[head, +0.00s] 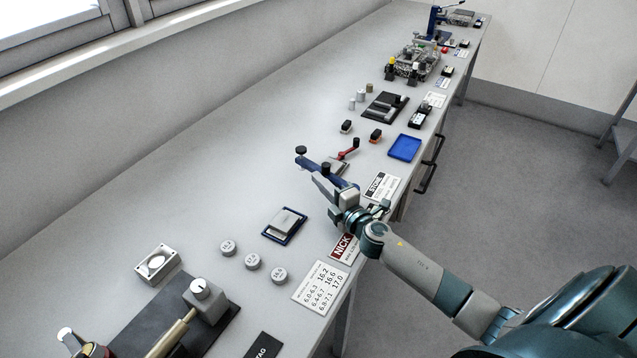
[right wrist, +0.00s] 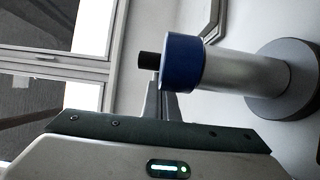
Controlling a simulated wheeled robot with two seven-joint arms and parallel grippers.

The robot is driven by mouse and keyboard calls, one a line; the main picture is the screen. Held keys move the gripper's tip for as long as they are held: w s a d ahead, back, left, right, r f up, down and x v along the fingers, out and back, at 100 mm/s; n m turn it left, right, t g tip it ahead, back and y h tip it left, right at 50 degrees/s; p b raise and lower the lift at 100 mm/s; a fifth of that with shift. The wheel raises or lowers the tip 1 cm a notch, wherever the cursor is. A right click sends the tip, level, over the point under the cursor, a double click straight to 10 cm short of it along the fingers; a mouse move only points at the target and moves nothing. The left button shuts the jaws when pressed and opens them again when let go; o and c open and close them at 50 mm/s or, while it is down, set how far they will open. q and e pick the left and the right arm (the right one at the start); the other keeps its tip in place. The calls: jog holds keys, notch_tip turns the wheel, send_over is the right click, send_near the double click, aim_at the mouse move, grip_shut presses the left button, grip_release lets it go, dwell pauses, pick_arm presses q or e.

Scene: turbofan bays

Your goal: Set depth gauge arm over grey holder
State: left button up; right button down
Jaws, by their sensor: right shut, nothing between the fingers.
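The depth gauge arm (head: 312,160) is a blue bar with black knobs, at mid-table in the head view. In the right wrist view a blue collar (right wrist: 182,62) with a black tip sits on a silver post (right wrist: 245,76) with a round grey base (right wrist: 285,80). My right gripper (head: 321,187) is shut and empty, just in front of the blue bar; I cannot tell whether they touch. My left gripper is out of view.
Round grey weights (head: 252,261), a printed chart (head: 321,286) and a red-labelled card (head: 344,248) lie nearer. A red-handled tool (head: 347,151) and a blue tray (head: 404,147) are beyond. The table's left side is clear towards the wall.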

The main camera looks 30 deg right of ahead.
aim_at(331, 173)
jog(key=m+h, duration=0.1)
jog(key=d+h, duration=0.1)
jog(key=shift+w+m+h, duration=0.4)
jog(key=d+m+h, duration=0.1)
jog(key=h, duration=0.1)
jog(key=w+d+m+g+h+b, duration=0.1)
jog(key=m+h, duration=0.1)
jog(key=shift+d+f+h, duration=0.15)
jog(key=shift+h, duration=0.15)
jog(key=shift+w+d+h+b, duration=0.1)
jog(key=shift+d+h+b, duration=0.25)
jog(key=shift+d, duration=0.5)
jog(key=shift+w+a, duration=0.1)
jog(key=shift+a, duration=0.1)
